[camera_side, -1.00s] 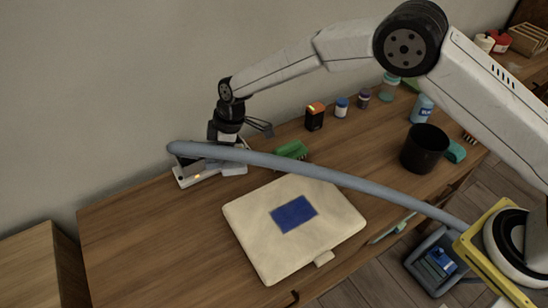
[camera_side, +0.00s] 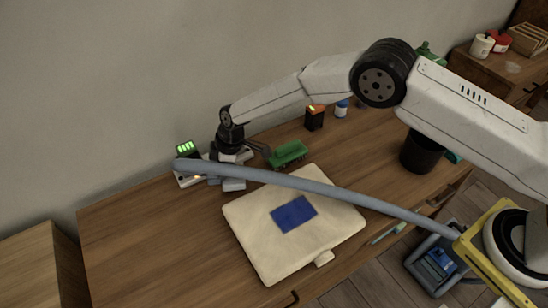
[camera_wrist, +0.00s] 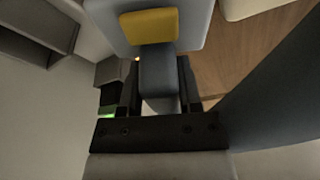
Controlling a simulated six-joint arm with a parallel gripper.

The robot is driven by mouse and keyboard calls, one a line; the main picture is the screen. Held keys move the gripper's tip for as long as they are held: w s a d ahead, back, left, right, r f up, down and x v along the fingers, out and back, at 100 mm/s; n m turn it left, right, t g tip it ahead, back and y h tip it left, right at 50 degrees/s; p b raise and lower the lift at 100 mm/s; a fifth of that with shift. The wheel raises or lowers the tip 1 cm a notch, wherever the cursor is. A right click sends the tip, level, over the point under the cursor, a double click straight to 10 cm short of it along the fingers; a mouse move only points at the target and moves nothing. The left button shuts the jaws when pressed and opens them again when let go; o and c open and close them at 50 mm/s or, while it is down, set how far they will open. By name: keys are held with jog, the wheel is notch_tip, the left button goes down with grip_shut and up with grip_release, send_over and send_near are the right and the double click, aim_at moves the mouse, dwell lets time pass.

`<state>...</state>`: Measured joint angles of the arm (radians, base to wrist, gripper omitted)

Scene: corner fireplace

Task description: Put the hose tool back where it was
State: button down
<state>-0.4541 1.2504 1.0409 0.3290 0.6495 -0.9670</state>
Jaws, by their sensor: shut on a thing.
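The hose tool's grey-blue hose (camera_side: 330,190) arcs from the yellow-framed machine at lower right across the table to its far left end. In the wrist view, my gripper (camera_wrist: 158,95) is shut on the hose tool's grey-blue grip (camera_wrist: 158,72), with a yellow patch (camera_wrist: 150,26) beyond it. The hose fills the right of that view. In the side view, my gripper (camera_side: 232,157) points down behind the hose, which partly hides its fingers and the tool. A small station (camera_side: 186,151) with lit green bars stands beside it at the left; contact with the tool is unclear.
A cream folder-like case (camera_side: 250,235) with a blue patch lies in front. A green brush-like object (camera_side: 288,153) and an orange-topped black box (camera_side: 315,118) are right of my gripper. A black cup (camera_side: 420,152) stands further right. The table's left front is clear.

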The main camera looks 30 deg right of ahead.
aim_at(237, 169)
jog(key=shift+f, duration=0.25)
jog(key=shift+f, duration=1.8)
jog(key=shift+f, duration=0.15)
jog(key=shift+c, duration=1.4)
grip_release()
jog(key=v, duration=1.2)
jog(key=shift+s, duration=0.1)
